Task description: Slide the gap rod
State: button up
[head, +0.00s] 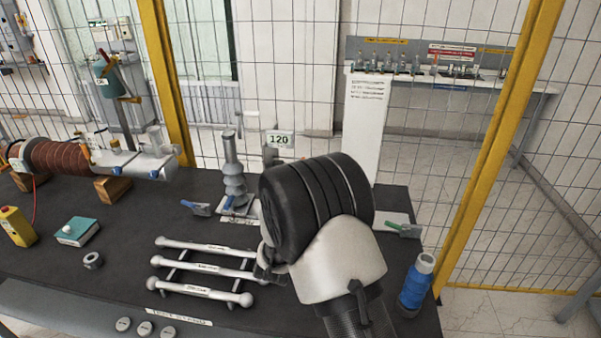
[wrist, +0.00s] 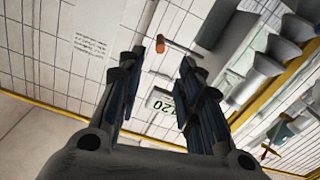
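My gripper (wrist: 164,57) is open in the wrist view, with two dark fingers apart and nothing seen held between them. A thin rod with an orange-brown end (wrist: 178,47) shows beyond and between the fingertips; it appears to be the gap rod, and I see no contact. The "120" sign (wrist: 160,101) lies beyond the fingers, with the grey ribbed bushing (wrist: 264,65) to the right. In the head view the sign (head: 279,139) stands right of the upright bushing (head: 234,170). My black and white wrist hides most of my gripper there, and the rod's orange end is not clear.
Three pale ball-ended rods on a rack (head: 207,267) lie on the dark bench. A mesh fence with yellow posts (head: 500,140) stands behind.

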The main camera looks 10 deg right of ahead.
jog(key=b+x, duration=0.1)
jog(key=x, duration=1)
jog(key=shift+w, duration=0.1)
jog(key=shift+c, duration=0.4)
grip_shut()
